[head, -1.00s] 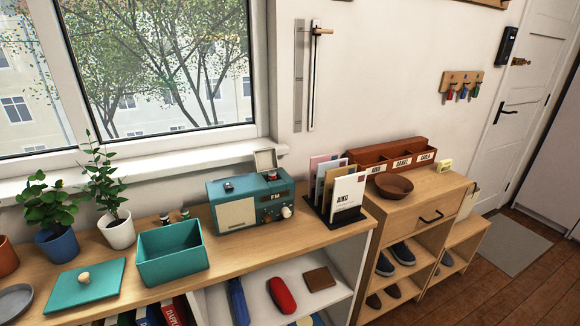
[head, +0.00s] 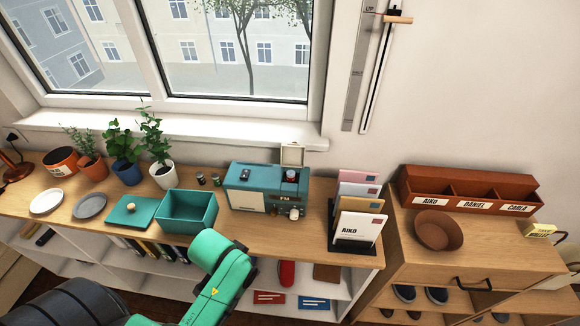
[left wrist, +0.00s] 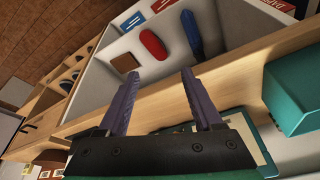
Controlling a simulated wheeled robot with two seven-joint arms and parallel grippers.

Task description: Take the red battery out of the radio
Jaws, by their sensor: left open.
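The teal radio (head: 258,190) stands on the wooden shelf top, with its small cream lid (head: 293,154) raised at the top right. A small dark item with a reddish top, possibly the red battery (head: 291,174), shows in the opening below the lid. My green left arm reaches up from the bottom in the head view; its gripper is hidden there. In the left wrist view my left gripper (left wrist: 160,75) is open and empty, its two purple fingers apart over the shelf's front edge. Part of the radio (left wrist: 260,160) shows behind the gripper's base. My right gripper is not in view.
An open teal box (head: 187,211) stands left of the radio, with a flat teal lid (head: 131,211) beside it. Two small cylinders (head: 208,179) stand behind the box. A letter rack (head: 355,228) stands close to the radio's right. Plants line the window side.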

